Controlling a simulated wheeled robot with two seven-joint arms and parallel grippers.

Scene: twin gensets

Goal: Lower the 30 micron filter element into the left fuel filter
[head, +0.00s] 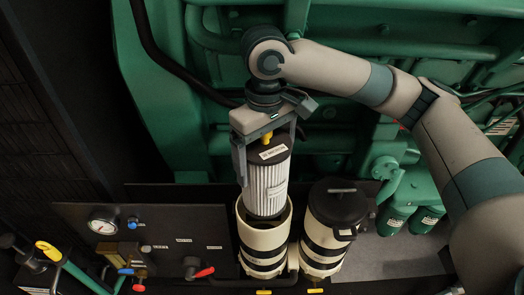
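The filter element (264,188) is a white pleated cylinder with a dark top cap, a label and a yellow handle. It is upright over the left fuel filter (262,240), an open cream housing with black bands. Its lower end is at the housing's mouth and looks slightly inside, though the depth is hard to tell. My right gripper (268,155), on the arm from the right, points down with one finger on each side of the element's top and appears shut on it. Finger contact is partly hidden. My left gripper is not in view.
A second cream housing (324,240) with a black lid stands close on the right. A dark panel (195,225) with a gauge (103,221) and a red-handled valve (201,273) is at left. Green engine parts (165,90) rise behind. Two green canisters (392,221) hang at right.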

